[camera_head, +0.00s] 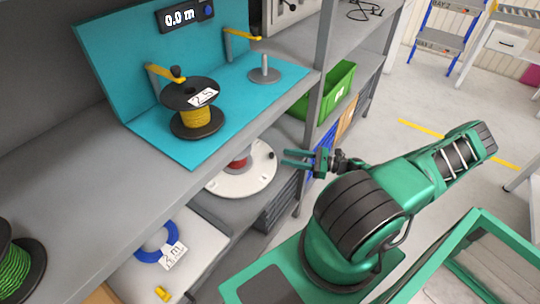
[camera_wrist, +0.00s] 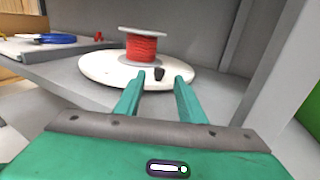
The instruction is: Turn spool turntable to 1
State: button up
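The spool turntable (camera_head: 240,184) is a white disc on the lower shelf, partly hidden by the upper shelf in the head view. It also shows in the wrist view (camera_wrist: 105,72). A red spool (camera_wrist: 142,47) stands on its middle; part of it shows in the head view (camera_head: 238,163). A black knob (camera_head: 271,155) is at the disc's right edge. In the wrist view the knob (camera_wrist: 159,74) appears between my fingertips. My gripper (camera_head: 284,157) is open and empty, its tips just short of the knob. Any numbers on the disc are not readable.
The upper shelf (camera_head: 75,196) overhangs the turntable. A grey shelf post (camera_head: 323,75) stands behind my gripper. A green bin (camera_head: 338,92) is beyond it. A blue cable coil (camera_head: 150,250) with a tag lies left of the turntable. A yellow reel (camera_head: 195,117) sits on the teal stand above.

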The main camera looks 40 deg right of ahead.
aim_at(272, 153)
jog(key=x, duration=0.7)
jog(key=shift+w+a, duration=0.15)
jog(key=shift+a, duration=0.1)
grip_shut()
